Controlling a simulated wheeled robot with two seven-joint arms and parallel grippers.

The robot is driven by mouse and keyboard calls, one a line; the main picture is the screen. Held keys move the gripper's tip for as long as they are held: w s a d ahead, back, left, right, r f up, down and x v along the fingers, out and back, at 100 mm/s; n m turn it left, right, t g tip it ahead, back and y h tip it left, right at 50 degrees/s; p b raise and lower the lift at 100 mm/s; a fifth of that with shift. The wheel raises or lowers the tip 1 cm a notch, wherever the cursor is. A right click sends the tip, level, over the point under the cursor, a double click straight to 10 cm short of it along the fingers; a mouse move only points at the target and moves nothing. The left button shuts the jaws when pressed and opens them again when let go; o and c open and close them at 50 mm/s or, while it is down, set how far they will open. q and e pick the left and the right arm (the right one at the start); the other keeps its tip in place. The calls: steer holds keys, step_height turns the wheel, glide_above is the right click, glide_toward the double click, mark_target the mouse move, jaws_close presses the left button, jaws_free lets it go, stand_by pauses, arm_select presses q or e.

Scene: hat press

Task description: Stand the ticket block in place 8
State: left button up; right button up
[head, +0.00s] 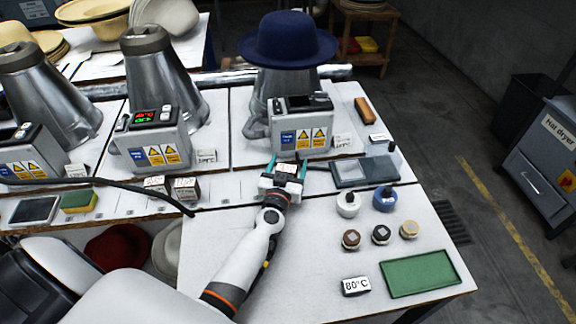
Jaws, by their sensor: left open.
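My left gripper (287,166) is over the strip at the front of the right-hand press, its teal fingers open. A small block with a pale face (287,168) shows between the fingers; its writing is too small to read, and I cannot tell whether the fingers touch it. Another block, marked 80°C (355,286), stands at the front of the table. Two dark blocks with white labels, one (155,184) beside the other (187,188), stand on the strip at the left. The numbers of the places are too small to read. My right gripper is out of view.
A control box (301,125) stands close behind the gripper, under a blue hat (287,42). A grey pad (364,173), several small pots and a green tray (420,274) lie to the right. A black cable (120,187) crosses the left side.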

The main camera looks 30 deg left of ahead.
arm_select(q)
steer(key=shift+r, duration=0.1)
steer(key=shift+r, duration=0.1)
steer(key=v, duration=1.2)
